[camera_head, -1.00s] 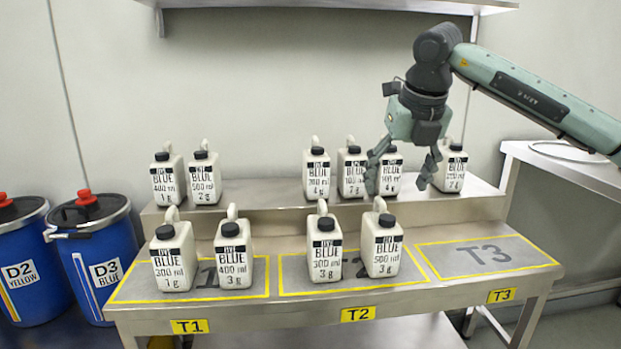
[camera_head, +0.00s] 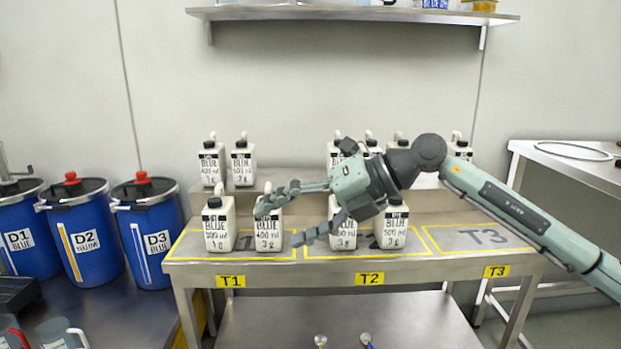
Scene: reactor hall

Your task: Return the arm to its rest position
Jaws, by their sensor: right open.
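My right arm (camera_head: 530,215) comes in from the right. Its right gripper (camera_head: 278,218) points left, its fingers spread and empty. My left gripper is not in view.
White bottles stand on the table's raised step (camera_head: 262,182) and in zones T1 and T2. Zone T3 (camera_head: 485,238) is bare. Blue drums (camera_head: 85,245) stand at left. A wall shelf (camera_head: 350,13) hangs above, and a side table (camera_head: 590,172) stands at right.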

